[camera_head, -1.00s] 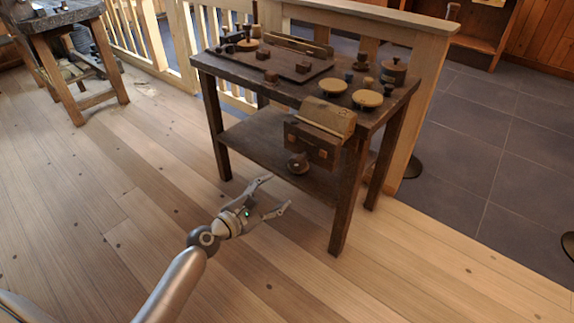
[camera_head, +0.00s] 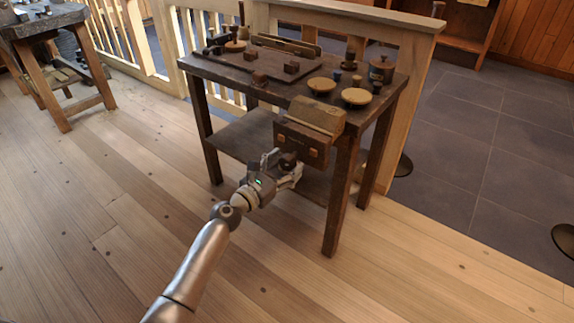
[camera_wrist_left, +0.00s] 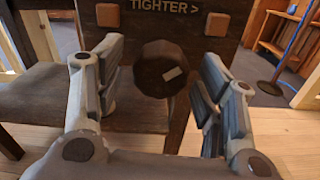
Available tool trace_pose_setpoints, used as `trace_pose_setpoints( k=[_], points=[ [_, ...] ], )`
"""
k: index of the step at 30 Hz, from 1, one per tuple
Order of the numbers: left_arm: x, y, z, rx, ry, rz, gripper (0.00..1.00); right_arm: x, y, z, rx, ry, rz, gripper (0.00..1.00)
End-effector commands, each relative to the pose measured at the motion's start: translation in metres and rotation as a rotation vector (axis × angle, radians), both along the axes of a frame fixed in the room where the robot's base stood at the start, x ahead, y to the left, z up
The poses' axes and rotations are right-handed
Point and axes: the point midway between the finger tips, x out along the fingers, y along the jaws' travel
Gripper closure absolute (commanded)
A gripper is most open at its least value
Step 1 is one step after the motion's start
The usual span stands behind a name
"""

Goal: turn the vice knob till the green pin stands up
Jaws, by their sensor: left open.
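The wooden vice (camera_head: 305,143) is fixed to the front of the dark workbench. Its front plate also shows in the left wrist view (camera_wrist_left: 170,22), with the words "TIGHTER >" and two orange-brown squares. The dark round knob (camera_wrist_left: 160,68) sits below the lettering, with a small pale mark at its lower right. My left gripper (camera_head: 285,170) is open in front of the vice. In the left wrist view its fingers (camera_wrist_left: 155,92) stand one on each side of the knob, with gaps visible. I cannot make out a green pin. My right gripper is not in view.
The workbench top (camera_head: 225,75) holds round-topped spools, small blocks and a board. Its legs and lower shelf (camera_head: 240,140) are close to my left gripper. The wooden floor (camera_head: 120,210) in front is clear.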

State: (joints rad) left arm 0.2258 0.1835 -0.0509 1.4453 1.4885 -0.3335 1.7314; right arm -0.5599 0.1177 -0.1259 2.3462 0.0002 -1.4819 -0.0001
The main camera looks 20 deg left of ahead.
Motion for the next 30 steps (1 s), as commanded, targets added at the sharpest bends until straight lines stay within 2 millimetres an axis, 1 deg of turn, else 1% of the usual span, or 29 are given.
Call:
trace_pose_setpoints(
  k=[1, 5, 14, 24, 25, 30],
  points=[
    [0.0049, -0.0018, -0.0002, 0.000, -0.001, 0.000, 0.37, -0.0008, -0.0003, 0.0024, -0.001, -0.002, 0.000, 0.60],
    [0.0109, -0.0039, 0.0001, 0.001, 0.000, 0.000, 0.37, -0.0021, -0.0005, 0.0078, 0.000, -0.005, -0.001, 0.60],
    [0.0121, -0.0045, 0.0003, 0.001, 0.000, 0.000, 0.37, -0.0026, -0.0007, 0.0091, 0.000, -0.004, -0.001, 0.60],
    [0.0118, -0.0043, 0.0002, 0.002, -0.001, 0.000, 0.81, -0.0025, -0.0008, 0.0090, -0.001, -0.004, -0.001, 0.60],
    [0.0118, -0.0043, 0.0002, 0.002, -0.001, 0.000, 0.83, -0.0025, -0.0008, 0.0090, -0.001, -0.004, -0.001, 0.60],
    [0.0118, -0.0042, -0.0001, 0.011, -0.004, 0.000, 0.83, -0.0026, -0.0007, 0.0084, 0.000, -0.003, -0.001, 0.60]
  ],
)
